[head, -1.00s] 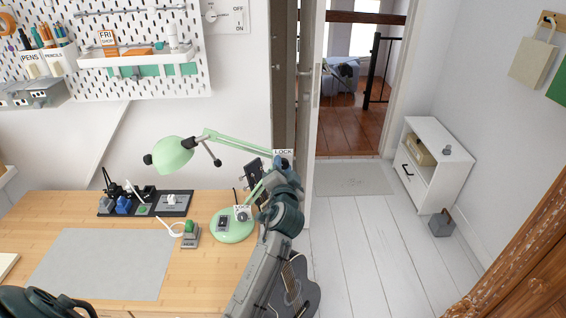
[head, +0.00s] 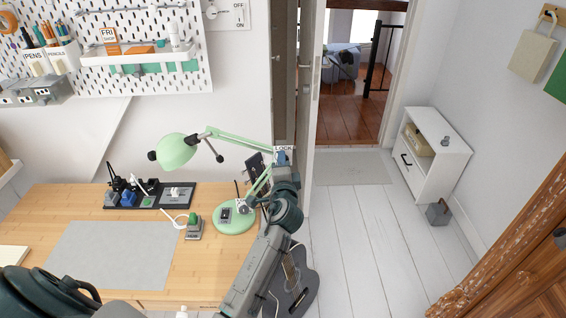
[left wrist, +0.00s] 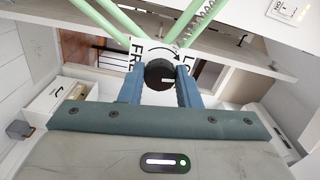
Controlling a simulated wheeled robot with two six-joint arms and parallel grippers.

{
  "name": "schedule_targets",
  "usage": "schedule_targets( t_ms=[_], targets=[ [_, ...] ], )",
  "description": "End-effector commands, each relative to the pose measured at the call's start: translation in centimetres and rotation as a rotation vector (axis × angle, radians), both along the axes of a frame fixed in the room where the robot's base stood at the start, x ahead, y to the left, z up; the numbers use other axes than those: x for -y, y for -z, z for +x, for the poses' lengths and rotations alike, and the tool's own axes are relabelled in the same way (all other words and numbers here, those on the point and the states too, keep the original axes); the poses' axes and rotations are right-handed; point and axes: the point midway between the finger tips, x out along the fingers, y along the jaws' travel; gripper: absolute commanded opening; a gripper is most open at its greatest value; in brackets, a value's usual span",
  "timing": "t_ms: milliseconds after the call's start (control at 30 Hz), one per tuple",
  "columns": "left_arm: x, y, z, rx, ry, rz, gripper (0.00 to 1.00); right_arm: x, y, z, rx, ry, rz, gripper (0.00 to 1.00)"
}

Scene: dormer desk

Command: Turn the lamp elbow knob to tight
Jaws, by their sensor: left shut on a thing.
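The green desk lamp (head: 175,152) stands on the desk, with its round base (head: 235,217) at the right end. Its upper arm runs right to the elbow, by a LOCK label (head: 284,148). My left gripper (head: 283,158) is at the elbow and hides the knob in the head view. In the left wrist view, the dark round elbow knob (left wrist: 158,73) sits between the blue fingers of my left gripper (left wrist: 160,82), which are shut on it. A white mark on the knob points right. Behind it, a partly covered label (left wrist: 137,54) shows "FR" at left, "LO" at right and a curved arrow.
A guitar (head: 291,283) is beside the desk's right end. A pegboard (head: 105,80) hangs behind.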

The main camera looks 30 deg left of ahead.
Motion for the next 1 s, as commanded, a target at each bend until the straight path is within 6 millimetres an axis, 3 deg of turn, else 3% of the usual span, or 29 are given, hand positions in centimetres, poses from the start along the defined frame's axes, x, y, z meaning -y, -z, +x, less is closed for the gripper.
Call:
schedule_targets(
  t_ms=[367, 400, 500, 833, 1000],
  targets=[
    [0.0, 0.0, 0.0, -0.002, 0.000, 0.004, 0.07, 0.0, 0.0, 0.0, 0.000, 0.000, 0.000, 0.36],
    [0.0, 0.0, 0.0, -0.002, 0.000, 0.004, 0.32, 0.0, 0.0, 0.0, 0.000, 0.000, 0.000, 0.36],
    [0.0, 0.0, 0.0, -0.002, 0.000, 0.004, 0.51, 0.0, 0.0, 0.0, 0.000, 0.000, -0.001, 0.36],
    [0.1, 0.1, -0.2, -0.002, 0.000, 0.002, 0.52, 0.1, 0.1, 0.0, 0.000, 0.000, -0.001, 0.36],
    [1.2, 0.3, -2.1, -0.001, 0.001, 0.000, 0.52, 0.1, 0.8, 0.0, 0.000, -0.001, -0.001, 0.36]
  ],
)
